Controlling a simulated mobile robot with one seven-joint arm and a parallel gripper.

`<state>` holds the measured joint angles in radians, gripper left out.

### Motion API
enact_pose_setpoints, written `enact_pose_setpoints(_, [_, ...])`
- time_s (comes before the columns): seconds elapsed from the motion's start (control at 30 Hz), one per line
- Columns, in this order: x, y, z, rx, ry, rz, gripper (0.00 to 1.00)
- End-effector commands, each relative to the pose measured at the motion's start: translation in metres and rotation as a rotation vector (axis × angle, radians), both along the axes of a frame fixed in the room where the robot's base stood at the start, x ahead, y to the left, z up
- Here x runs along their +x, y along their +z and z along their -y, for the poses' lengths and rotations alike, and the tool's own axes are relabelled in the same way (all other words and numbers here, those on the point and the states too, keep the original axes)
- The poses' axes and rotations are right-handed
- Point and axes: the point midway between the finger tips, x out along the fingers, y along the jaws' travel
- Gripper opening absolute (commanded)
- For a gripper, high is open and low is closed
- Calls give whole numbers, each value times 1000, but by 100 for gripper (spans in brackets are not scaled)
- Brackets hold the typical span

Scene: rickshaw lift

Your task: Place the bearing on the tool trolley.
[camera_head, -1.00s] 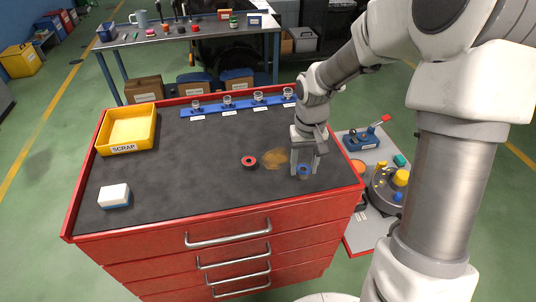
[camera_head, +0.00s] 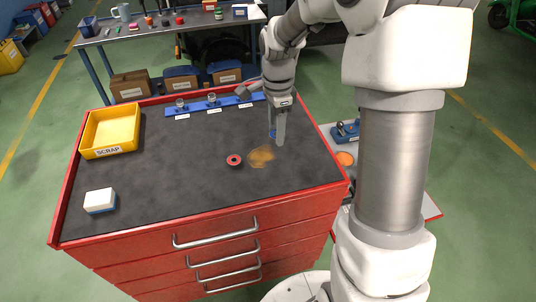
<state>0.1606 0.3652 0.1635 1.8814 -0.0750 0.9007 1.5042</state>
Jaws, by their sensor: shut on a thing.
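The tool trolley (camera_head: 190,150) is a red drawer cabinet with a dark grey top. My gripper (camera_head: 277,138) is low over the right part of the top, pointing down. It is shut on a small blue ring, which I take as the bearing (camera_head: 273,133). Only a sliver of it shows beside the finger; the rest is hidden. I cannot tell whether it touches the top. A red ring (camera_head: 234,160) with a dark centre lies on the top, left of my gripper and nearer the front.
A brown stain (camera_head: 261,155) lies beside the red ring. A blue rail (camera_head: 197,107) with small clear-topped holders runs along the back, partly behind my arm. A yellow SCRAP tray (camera_head: 110,130) is at back left, a white-and-blue box (camera_head: 100,201) at front left. The middle is clear.

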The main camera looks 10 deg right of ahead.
Motion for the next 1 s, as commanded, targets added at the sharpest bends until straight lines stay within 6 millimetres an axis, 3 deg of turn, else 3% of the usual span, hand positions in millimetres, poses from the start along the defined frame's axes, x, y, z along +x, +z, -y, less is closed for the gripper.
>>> enact_pose_setpoints(0.17, [-1,-1,8,1,-74,-1,0])
enact_pose_setpoints(0.63, [-32,-58,99,2,-77,-2,0])
enact_pose_setpoints(0.87, [-35,-70,111,2,-71,0,0])
enact_pose_setpoints(1.0, [-36,-87,111,3,-71,-2,0])
